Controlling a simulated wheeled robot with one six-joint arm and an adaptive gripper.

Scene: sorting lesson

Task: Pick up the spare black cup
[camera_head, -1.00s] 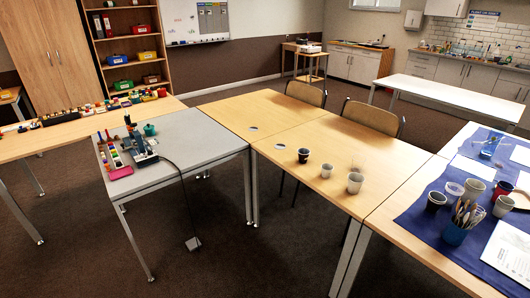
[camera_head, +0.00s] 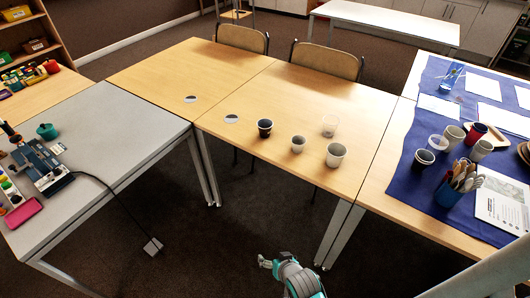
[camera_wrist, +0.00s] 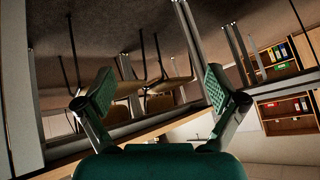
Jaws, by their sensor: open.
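A second dark cup (camera_head: 423,160) stands on the blue cloth (camera_head: 402,190) at the right. The frames do not show which is the spare. My gripper (camera_head: 264,262) is low at the bottom of the head view, in front of the tables and well apart from the cups. In the wrist view its two fingers (camera_wrist: 158,90) are spread and empty. No cup is discernible there.
A clear cup (camera_head: 330,126) stands behind the white cups. Two grey discs lie on the table's left part. A brush holder (camera_head: 452,192), more cups and papers occupy the blue cloth. Two chairs (camera_head: 327,62) are behind the table. A grey table (camera_head: 95,150) stands left.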

